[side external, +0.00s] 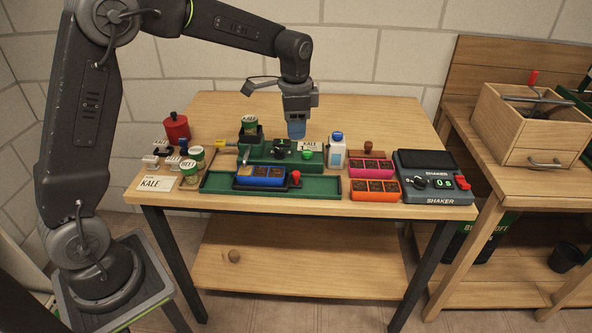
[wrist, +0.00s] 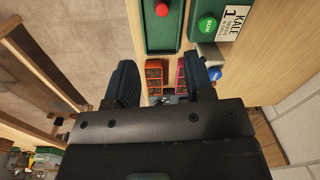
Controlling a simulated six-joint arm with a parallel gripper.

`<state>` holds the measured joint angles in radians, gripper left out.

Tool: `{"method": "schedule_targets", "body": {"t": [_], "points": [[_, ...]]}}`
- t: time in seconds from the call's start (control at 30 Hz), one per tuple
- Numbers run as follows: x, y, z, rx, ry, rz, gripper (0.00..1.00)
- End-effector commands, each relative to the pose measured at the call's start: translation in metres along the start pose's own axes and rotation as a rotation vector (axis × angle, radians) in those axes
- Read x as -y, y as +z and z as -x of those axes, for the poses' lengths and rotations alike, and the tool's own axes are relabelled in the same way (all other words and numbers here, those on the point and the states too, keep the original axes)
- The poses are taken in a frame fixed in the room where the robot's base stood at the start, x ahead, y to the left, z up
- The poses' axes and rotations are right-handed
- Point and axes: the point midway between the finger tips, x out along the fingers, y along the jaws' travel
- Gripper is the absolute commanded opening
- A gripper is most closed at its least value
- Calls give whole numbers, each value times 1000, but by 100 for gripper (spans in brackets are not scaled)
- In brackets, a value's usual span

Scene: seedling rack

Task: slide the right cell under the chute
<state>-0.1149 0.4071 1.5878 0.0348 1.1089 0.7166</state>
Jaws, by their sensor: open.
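A blue seedling tray (side external: 262,183) with a few brown cells sits in the long green track (side external: 320,187) at the table's front. A red knob (side external: 295,178) stands at the tray's right end; a red knob also shows in the wrist view (wrist: 162,9). Behind the track is a green sowing unit (side external: 313,166) with a green button (side external: 308,154), also in the wrist view (wrist: 207,24). A small pale spout, perhaps the chute, shows above the tray's left part. My gripper (side external: 296,136) is open and empty above and behind the unit; its fingers show in the wrist view (wrist: 164,80).
Right of the unit stand a white bottle (side external: 337,154), a pink tray (side external: 371,168), an orange tray (side external: 374,190) and a shaker (side external: 434,183). Seed jars (side external: 190,172), a red canister (side external: 176,128) and a KALE card (side external: 156,183) stand left. The table's back is clear.

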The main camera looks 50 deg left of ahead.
Motion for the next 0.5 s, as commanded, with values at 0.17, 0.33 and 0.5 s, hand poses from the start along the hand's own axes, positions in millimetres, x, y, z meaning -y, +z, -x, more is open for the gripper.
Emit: {"method": "schedule_targets", "body": {"t": [0.17,0.33,0.5], "points": [[4,-3,-13,9,7,-15,49],[3,-2,-39,11,8,-14,49],[3,-1,-74,11,8,-13,49]]}}
